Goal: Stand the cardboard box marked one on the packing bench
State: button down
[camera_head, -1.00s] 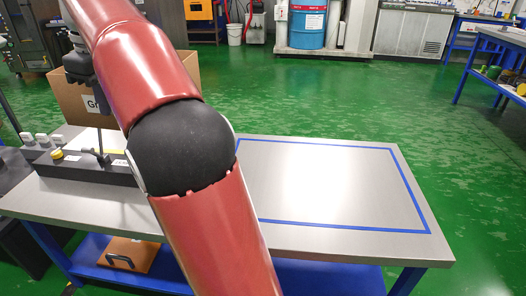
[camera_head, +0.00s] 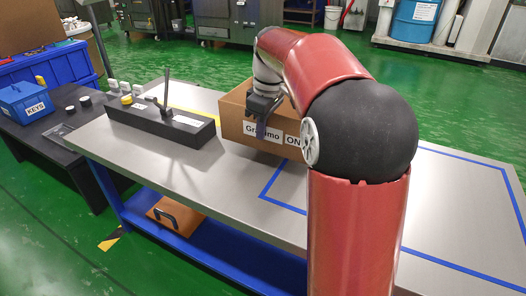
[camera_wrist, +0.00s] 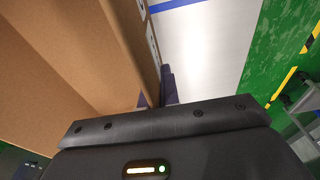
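The open cardboard box (camera_head: 231,120) has white labels on its front, one reading "ONE" and another partly covered. It is upright over the steel-topped bench (camera_head: 165,172), right of the black control bar. I cannot tell whether its base touches the top. My gripper (camera_head: 263,128) is at the box's front wall, with one dark finger hanging outside it. In the wrist view the box wall (camera_wrist: 125,45) runs down to the fingers (camera_wrist: 161,88), and my gripper looks shut on it. The inner finger is mostly hidden.
The black control bar (camera_head: 150,122) with a lever stands left of the box. Blue tape (camera_head: 283,203) outlines an area on the bench's right part. A blue "KEYS" box (camera_head: 27,103) sits on a dark side table. An orange-brown case (camera_head: 175,216) lies on the lower shelf.

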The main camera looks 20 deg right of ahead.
aim_at(262, 149)
jog(key=shift+f+b, duration=0.45)
jog(key=shift+f, duration=2.4)
jog(key=shift+f, duration=0.1)
jog(key=c, duration=1.6)
grip_release()
jog(key=shift+c, duration=0.2)
